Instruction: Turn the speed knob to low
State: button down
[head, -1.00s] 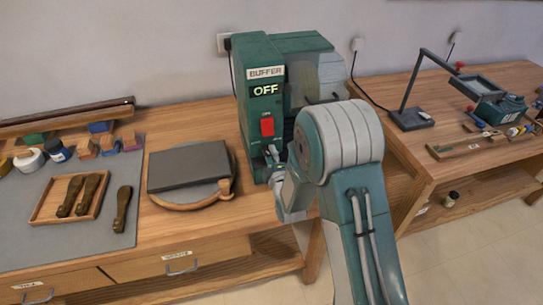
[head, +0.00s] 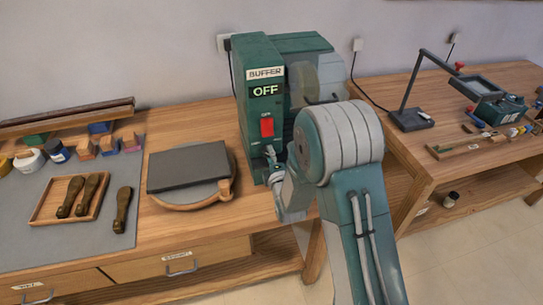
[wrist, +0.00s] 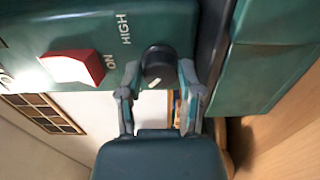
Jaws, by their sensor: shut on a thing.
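The black speed knob (wrist: 158,62) sits on the front of the green buffer machine (head: 245,105), seen close up in the wrist view. A short white mark shows on the knob's lower edge, on the side away from the word HIGH. My gripper (wrist: 159,73) has one finger on each side of the knob and is shut on it. In the head view my gripper (head: 271,158) is low at the machine's front, and my arm and fingers hide the knob. No LOW label is visible.
A red switch (head: 267,127) with ON beside it is close to the knob. The display (head: 265,90) reads OFF. A round board with a dark slab (head: 188,166) lies left of the machine. A tray of wooden-handled tools (head: 72,200) is farther left.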

jog(key=shift+c, duration=1.3)
grip_release()
jog(key=shift+a+f, duration=0.15)
jog(key=shift+a, duration=0.15)
jog(key=shift+d, duration=0.15)
